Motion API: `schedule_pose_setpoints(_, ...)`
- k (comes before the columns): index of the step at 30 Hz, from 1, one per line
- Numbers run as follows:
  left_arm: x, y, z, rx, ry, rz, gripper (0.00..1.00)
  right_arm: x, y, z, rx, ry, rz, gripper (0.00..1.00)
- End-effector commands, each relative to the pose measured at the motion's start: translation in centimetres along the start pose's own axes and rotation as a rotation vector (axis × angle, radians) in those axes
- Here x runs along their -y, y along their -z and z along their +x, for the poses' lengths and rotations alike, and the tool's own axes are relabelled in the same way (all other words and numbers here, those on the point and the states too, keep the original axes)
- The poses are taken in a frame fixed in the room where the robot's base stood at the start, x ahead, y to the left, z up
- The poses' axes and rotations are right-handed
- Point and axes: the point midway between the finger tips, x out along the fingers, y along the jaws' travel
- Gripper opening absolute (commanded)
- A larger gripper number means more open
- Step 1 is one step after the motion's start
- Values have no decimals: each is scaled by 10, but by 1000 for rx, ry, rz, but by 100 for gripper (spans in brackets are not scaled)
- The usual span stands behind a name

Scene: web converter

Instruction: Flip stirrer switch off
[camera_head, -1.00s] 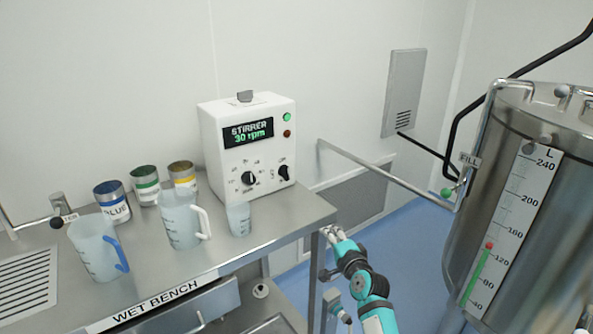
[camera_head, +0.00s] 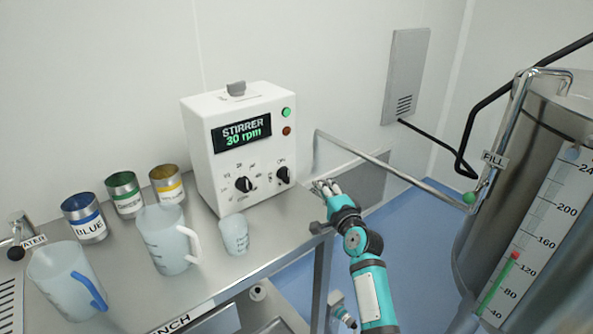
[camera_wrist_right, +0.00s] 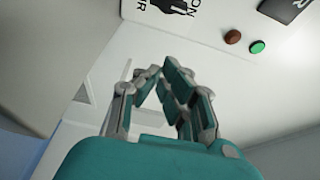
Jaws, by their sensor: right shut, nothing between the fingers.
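The white stirrer box (camera_head: 226,178) stands at the back of the metal bench, its display reading "STIRRER 30 rpm". Its right-hand black switch knob (camera_head: 283,175) is on the lower right of the front face, and a speed knob (camera_head: 243,185) sits to its left. A green lamp (camera_head: 286,112) is lit above a dark red one. My right gripper (camera_head: 322,186) is shut and empty, just right of the box's lower right and apart from the switch. In the right wrist view its fingers (camera_wrist_right: 160,75) point toward the box, with the switch (camera_wrist_right: 172,6) partly cut off at the top. My left gripper is out of view.
On the bench stand a small beaker (camera_head: 235,235), a jug with a white handle (camera_head: 168,240), a jug with a blue handle (camera_head: 65,285) and three paint cans (camera_head: 124,195). A metal pipe (camera_head: 400,172) runs behind my right arm to the steel tank (camera_head: 500,190).

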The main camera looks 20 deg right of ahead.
Motion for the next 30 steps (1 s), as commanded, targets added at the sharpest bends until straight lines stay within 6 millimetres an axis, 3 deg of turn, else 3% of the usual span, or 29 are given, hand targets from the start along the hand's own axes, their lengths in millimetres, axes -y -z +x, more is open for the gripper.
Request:
schedule_pose_setpoints(3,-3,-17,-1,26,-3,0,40,0,0,0,0,0,0,0)
schedule_pose_setpoints(8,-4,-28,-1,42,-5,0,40,0,0,8,1,0,0,0)
schedule_pose_setpoints(19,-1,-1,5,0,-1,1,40,0,0,71,0,0,-2,0)
schedule_pose_setpoints(25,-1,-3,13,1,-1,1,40,0,1,102,-1,1,-3,0)
schedule_pose_setpoints(27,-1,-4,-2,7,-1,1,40,4,-15,96,4,-2,2,0)
schedule_pose_setpoints(30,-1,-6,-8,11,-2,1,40,3,-26,91,1,-2,2,0)
